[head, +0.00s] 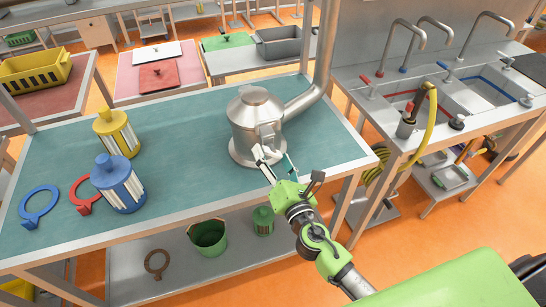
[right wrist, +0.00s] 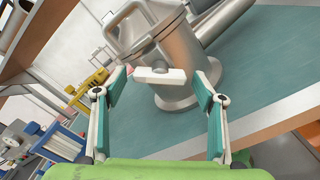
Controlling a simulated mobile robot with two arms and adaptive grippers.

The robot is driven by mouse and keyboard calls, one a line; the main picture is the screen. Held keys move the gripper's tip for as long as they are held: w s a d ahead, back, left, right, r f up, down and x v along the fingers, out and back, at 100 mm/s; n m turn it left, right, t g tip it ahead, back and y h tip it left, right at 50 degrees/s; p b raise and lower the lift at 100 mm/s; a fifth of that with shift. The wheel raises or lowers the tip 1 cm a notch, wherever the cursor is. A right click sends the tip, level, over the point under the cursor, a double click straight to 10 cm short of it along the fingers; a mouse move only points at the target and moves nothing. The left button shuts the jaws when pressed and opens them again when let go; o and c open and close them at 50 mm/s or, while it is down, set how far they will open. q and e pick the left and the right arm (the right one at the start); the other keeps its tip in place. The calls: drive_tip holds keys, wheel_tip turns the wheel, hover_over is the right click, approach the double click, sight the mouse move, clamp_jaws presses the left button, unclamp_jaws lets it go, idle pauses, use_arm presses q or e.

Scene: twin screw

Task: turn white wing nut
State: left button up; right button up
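The white wing nut (right wrist: 160,76) shows in the right wrist view as a flat white bar on the front of a grey metal vessel (right wrist: 165,50). In the head view the vessel (head: 256,120) stands upright on the teal table, with a large pipe rising to its right. My right gripper (head: 277,158) is in front of the vessel. In the right wrist view its two fingers (right wrist: 164,78) are spread wide, one on each side of the wing nut, with visible gaps and no contact. In the head view the fingers partly hide the nut. My left gripper is not in view.
On the teal table (head: 190,130) stand a yellow canister (head: 115,130) and a blue canister (head: 118,185), with red (head: 85,193) and blue (head: 39,205) rings. A sink bench (head: 400,70) with a yellow hose is at right.

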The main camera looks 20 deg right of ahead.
drive_tip(key=shift+s, duration=0.1)
drive_tip(key=s, duration=1.1)
drive_tip(key=shift+s+d, duration=0.2)
drive_tip(key=shift+s, duration=0.2)
